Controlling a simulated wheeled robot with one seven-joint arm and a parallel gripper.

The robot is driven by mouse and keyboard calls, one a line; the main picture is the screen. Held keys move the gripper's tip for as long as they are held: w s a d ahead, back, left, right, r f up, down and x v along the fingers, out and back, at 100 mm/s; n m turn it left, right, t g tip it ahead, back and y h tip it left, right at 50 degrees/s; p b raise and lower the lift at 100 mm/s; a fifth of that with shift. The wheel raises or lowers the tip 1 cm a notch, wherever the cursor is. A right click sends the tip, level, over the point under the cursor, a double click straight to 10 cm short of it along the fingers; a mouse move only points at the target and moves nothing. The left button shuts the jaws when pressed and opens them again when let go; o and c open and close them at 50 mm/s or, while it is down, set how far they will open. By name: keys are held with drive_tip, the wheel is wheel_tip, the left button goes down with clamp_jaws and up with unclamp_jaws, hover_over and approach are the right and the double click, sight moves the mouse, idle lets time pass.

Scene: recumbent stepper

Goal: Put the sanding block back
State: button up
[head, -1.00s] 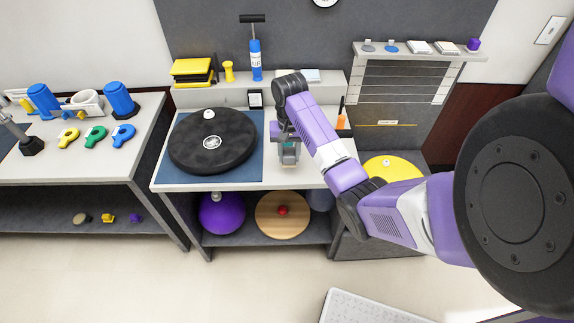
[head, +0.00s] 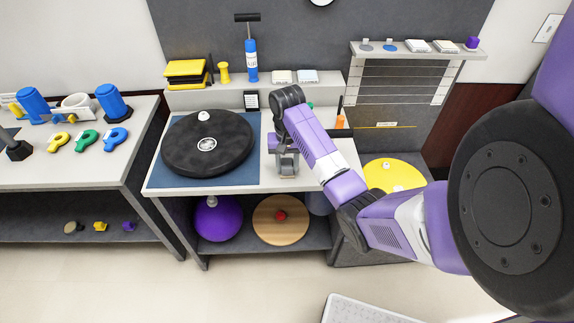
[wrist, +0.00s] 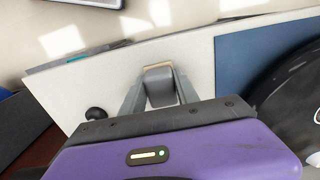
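A small grey block with a tan edge, which looks like the sanding block (wrist: 159,86), sits between my gripper's fingers in the wrist view. In the head view my gripper (head: 287,164) points down at the pale worktop (head: 240,184), just right of the blue mat. The two grey fingers stand on either side of the block, and the wrist view also shows my gripper (wrist: 159,72) reaching around it. Whether the fingers press on the block is unclear. The block is hardly distinguishable in the head view.
A black disc (head: 180,150) lies on the blue mat (head: 160,178) to the left. A back ledge (head: 220,98) holds yellow blocks (head: 186,72), a blue pump (head: 251,62) and two pale pads. An orange item (head: 340,121) stands right of my arm. A purple ball (head: 217,220) is below.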

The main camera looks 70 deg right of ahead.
drive_tip(key=o, duration=0.4)
drive_tip(key=shift+c, duration=0.2)
